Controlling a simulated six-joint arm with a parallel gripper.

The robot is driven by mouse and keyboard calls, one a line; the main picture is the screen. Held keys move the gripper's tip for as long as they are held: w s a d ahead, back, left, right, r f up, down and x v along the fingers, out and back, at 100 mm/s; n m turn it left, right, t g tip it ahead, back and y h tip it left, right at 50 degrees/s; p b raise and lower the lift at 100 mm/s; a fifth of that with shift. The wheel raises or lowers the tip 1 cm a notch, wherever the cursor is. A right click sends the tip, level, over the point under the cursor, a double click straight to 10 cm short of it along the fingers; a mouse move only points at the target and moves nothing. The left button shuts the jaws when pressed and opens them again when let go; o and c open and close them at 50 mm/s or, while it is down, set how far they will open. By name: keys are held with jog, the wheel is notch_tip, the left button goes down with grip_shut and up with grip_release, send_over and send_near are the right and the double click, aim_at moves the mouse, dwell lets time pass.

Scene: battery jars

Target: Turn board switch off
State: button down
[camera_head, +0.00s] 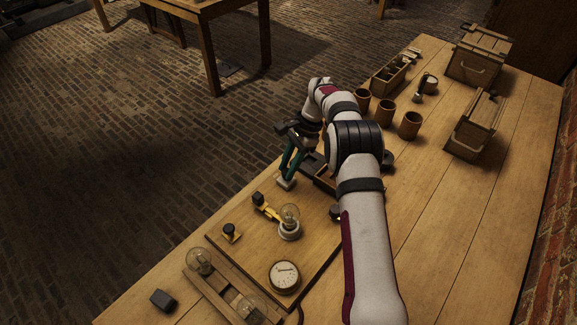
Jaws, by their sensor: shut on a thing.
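The wooden board (252,258) lies on the bench in the head view. A brass strip with a black knob (258,199) on it, seemingly the board switch, lies beside a bulb in a white holder (289,229). A second black knob on a brass base (230,231) sits near the board's left corner. My gripper (286,182), with teal fingers, points down near the board's far edge, beyond the brass strip and apart from it. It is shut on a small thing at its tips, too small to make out. My arm hides part of the board's right side.
A round dial (285,276) sits on the board. Another bulb (199,262) and a black block (162,300) are at the front left. Brown jars (410,125), a divided box (390,75) and wooden crates (480,55) stand further back.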

jog(key=shift+w+n+h, duration=0.1)
jog(key=shift+n+h, duration=0.2)
jog(key=shift+n, duration=0.5)
jog(key=shift+g, duration=0.3)
jog(key=c, duration=0.6)
grip_release()
jog(key=v, duration=0.7)
jog(key=shift+r, duration=0.25)
jog(key=shift+d, duration=0.1)
